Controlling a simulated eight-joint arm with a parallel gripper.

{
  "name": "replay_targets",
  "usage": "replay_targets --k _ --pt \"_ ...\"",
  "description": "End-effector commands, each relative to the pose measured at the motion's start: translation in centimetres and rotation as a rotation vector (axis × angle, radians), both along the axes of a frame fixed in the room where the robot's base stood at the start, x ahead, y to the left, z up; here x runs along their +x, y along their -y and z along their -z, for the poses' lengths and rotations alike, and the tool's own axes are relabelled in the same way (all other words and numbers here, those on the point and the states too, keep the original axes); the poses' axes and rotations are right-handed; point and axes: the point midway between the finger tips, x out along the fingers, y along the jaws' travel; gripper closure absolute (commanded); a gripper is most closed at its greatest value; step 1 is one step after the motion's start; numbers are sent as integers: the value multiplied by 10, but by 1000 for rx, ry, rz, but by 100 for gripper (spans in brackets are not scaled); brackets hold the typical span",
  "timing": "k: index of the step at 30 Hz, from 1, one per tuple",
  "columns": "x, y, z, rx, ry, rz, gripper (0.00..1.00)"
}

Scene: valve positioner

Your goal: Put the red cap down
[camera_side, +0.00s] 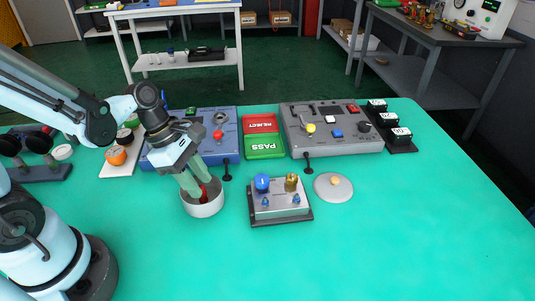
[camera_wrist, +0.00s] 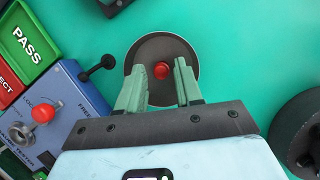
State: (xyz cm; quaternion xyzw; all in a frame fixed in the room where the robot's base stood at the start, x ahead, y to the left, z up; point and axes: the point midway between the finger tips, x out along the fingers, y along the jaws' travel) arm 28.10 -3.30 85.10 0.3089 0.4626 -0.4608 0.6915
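The red cap (camera_wrist: 161,71) lies in a round, pale-walled dish (camera_side: 204,209) on the green table, and the dish's grey inside shows in the wrist view (camera_wrist: 148,50). In the side view the cap (camera_side: 205,192) is partly hidden by my fingers. My gripper (camera_side: 198,190) points down into the dish. In the wrist view its two green fingers (camera_wrist: 160,72) stand on either side of the cap, with a visible gap on both sides. The gripper is open and holds nothing.
A valve positioner (camera_side: 281,208) with a blue knob and brass fitting stands right of the dish. A grey disc (camera_side: 333,187) lies farther right. PASS (camera_side: 264,146) and REJECT (camera_side: 261,123) trays and control boxes line the back. The table's front right is clear.

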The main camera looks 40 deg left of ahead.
Motion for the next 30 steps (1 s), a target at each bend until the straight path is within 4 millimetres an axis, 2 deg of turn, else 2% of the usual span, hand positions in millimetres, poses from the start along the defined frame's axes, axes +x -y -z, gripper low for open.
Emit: replay_targets --k 20,23,30 --pt "0 0 -1 0 0 0 56" --pt "0 0 -8 0 0 0 56" --pt "0 0 -39 0 0 0 56"
